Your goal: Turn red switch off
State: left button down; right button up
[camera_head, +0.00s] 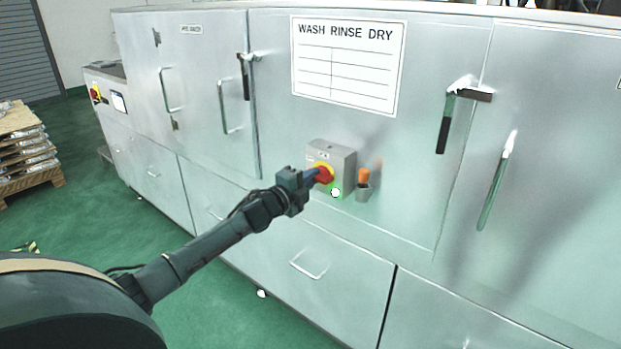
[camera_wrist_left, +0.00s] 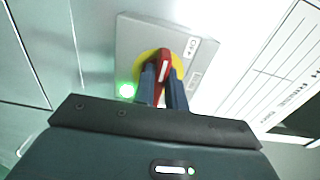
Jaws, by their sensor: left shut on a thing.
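The red switch (camera_head: 323,174) is a red knob on a yellow disc, on a grey box (camera_head: 342,158) fixed to the front of a steel machine. My left gripper (camera_head: 314,175) reaches it from the left and is shut on the knob. In the left wrist view the red switch (camera_wrist_left: 164,63) stands between the two blue-grey fingers of my left gripper (camera_wrist_left: 162,85). The knob's white mark looks slightly tilted from the box's edges. A green light glows below the switch in the head view. Part of the yellow disc is hidden by the fingers. My right gripper is not in view.
An orange-topped knob (camera_head: 363,178) sticks out right of the box. Door handles (camera_head: 496,180) and latches (camera_head: 460,100) project from the machine front. A wooden pallet (camera_head: 25,160) stands at the far left. Green floor is clear before the machine.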

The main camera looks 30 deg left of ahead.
pick_arm(q)
jog(key=c, duration=1.4)
grip_release()
jog(key=shift+c, duration=0.2)
jog(key=s+a+b, duration=0.1)
jog(key=s, duration=1.2)
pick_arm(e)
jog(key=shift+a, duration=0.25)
pick_arm(q)
jog(key=shift+s+f, duration=0.1)
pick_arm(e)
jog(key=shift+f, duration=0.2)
